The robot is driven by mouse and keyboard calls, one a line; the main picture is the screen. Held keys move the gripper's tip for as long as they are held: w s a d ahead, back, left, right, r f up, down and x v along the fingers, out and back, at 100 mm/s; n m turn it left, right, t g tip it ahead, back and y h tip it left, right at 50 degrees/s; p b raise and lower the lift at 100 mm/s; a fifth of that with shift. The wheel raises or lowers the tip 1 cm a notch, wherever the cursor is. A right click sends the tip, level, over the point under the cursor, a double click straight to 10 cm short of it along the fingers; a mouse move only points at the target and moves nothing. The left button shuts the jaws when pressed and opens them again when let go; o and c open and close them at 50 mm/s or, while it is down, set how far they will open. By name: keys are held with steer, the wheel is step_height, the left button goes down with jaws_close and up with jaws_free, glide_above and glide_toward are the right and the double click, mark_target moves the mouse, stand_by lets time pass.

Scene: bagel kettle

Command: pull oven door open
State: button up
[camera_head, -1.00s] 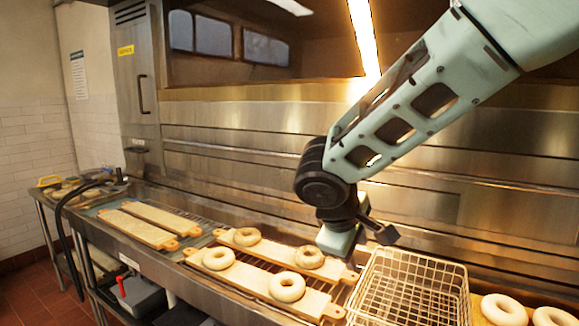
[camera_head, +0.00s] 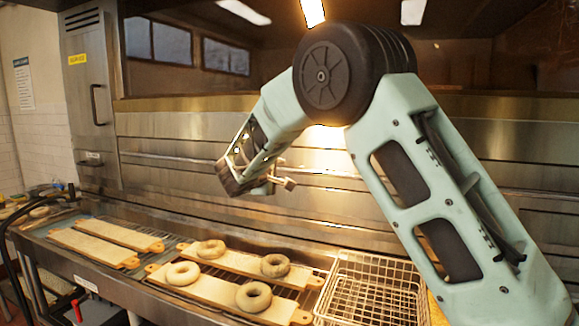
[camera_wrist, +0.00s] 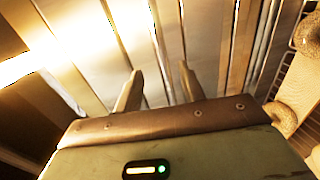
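The oven's stainless steel front (camera_head: 450,160) spans the back, with long horizontal panels and rails. A long rail (camera_head: 160,158) runs along it at mid height, left of my arm. In the head view my forearm reaches down and left before this front, and the wrist hides part of it. In the wrist view my gripper (camera_wrist: 158,80) has its two fingers apart, pointing at the steel front (camera_wrist: 210,45), whose rails run up the picture. Nothing is visibly held. I cannot tell whether the fingertips touch a rail or how far off they are.
Bagel boards (camera_head: 225,290) with several bagels lie on the ledge below my wrist. Two bare boards (camera_head: 105,238) lie left. A wire basket (camera_head: 370,290) stands right of them. A tall steel cabinet (camera_head: 90,95) with a handle stands left.

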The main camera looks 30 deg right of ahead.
mark_target(290, 170)
steer(key=p+x, duration=0.3)
steer(key=x, duration=0.6)
steer(key=shift+w+d+f, duration=0.15)
steer(key=shift+w+d, duration=0.05)
steer(key=shift+d, duration=0.15)
jaws_close()
